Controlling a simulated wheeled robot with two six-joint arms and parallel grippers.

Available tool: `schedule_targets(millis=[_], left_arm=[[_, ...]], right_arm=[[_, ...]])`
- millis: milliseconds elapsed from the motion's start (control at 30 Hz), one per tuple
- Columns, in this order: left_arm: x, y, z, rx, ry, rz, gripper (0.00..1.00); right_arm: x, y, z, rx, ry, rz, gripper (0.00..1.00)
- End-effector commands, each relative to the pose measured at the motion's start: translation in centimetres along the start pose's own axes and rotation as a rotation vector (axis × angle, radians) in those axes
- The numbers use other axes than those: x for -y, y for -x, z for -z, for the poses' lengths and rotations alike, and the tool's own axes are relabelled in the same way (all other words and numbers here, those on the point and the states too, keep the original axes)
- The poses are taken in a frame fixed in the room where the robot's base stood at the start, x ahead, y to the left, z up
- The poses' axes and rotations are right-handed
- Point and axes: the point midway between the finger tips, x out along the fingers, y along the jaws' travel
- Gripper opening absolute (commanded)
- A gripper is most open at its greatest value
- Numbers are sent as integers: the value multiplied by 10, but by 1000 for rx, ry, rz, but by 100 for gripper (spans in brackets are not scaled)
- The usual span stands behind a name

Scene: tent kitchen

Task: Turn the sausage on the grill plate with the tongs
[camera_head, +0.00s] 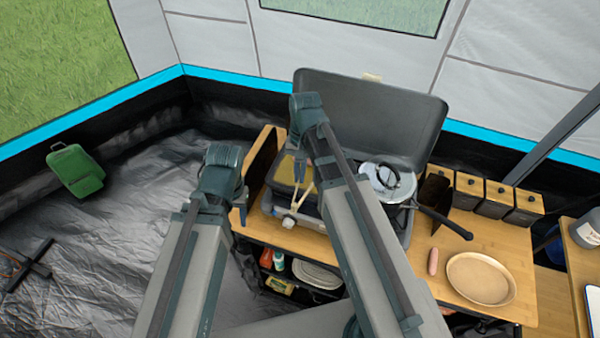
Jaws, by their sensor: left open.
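The grill plate (285,171) is a dark, yellowish-topped plate on the left side of the camp stove, partly hidden by my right arm. The pale tongs (303,192) hang, spread in a narrow V, over the front of the stove. My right gripper (300,172) is above the grill plate and appears shut on the tongs' upper end. My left gripper (241,207) is open and empty, left of the stove near the table's left edge. A pinkish sausage (433,261) lies on the table left of the round plate. No sausage is visible on the grill plate.
A lidded pot (388,180) with a dark handle stands on the stove's right side, below the raised stove lid (372,115). A beige plate (481,278) lies on the wooden table (450,236). Several wooden-lidded boxes (498,198) line the back. A green canister (76,170) stands on the floor.

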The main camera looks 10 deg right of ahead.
Motion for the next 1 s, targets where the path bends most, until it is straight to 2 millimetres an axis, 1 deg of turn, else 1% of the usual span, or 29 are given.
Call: schedule_targets(millis=[100, 433, 733, 1000], left_arm=[[0, 1, 0, 0, 0, 0, 50], [0, 1, 0, 0, 0, 0, 50], [0, -1, 0, 0, 0, 0, 50], [0, -1, 0, 0, 0, 0, 50]], right_arm=[[0, 0, -3, 1, 0, 0, 0], [0, 0, -3, 0, 0, 0, 0], [1, -3, -8, 1, 0, 0, 0], [1, -3, -8, 1, 0, 0, 0]])
